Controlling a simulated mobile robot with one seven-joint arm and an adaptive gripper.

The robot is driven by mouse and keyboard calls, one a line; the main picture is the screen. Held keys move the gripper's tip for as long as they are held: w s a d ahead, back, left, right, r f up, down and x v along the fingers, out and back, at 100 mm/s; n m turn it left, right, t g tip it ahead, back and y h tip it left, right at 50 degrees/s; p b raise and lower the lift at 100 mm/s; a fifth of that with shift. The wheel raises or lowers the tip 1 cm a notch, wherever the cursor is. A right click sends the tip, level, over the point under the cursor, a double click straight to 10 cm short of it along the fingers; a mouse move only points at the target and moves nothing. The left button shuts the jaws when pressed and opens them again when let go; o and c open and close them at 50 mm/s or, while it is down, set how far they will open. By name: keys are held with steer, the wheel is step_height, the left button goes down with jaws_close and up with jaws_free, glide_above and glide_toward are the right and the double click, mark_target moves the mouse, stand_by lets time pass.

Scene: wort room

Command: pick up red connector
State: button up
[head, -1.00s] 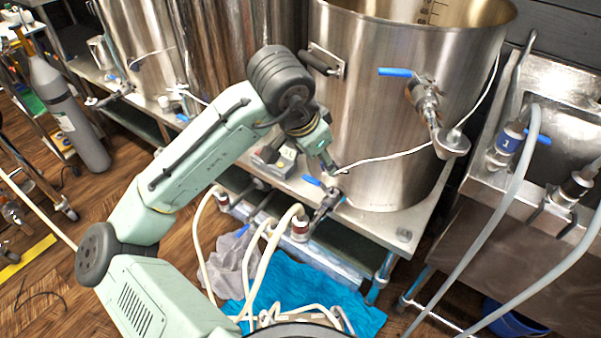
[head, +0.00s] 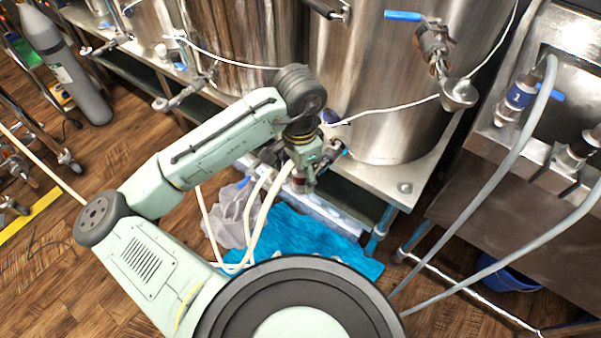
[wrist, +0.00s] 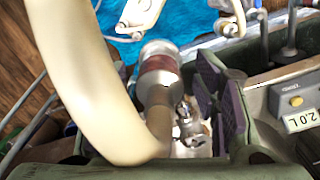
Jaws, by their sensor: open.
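The red connector (wrist: 160,72) shows in the wrist view as a metal fitting with a dull red band, joined to a thick cream hose (wrist: 95,75). In the head view, part of the red connector (head: 299,183) shows at the hose end, beside my gripper (head: 307,172) and partly covered by it. In the wrist view, a dark purple finger pad of my gripper stands just right of the connector. My other finger is largely hidden by the hose. The jaws are open; I cannot tell whether they touch the connector.
A large steel kettle (head: 375,95) stands on a metal stand (head: 425,165) behind my gripper. Blue cloth (head: 295,240) lies on the wooden floor below, with cream hoses over it. A device marked 2.0 L (wrist: 300,110) is at the right in the wrist view. Steel sink at right.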

steer(key=shift+f, duration=0.55)
jaws_close()
stand_by(0.4)
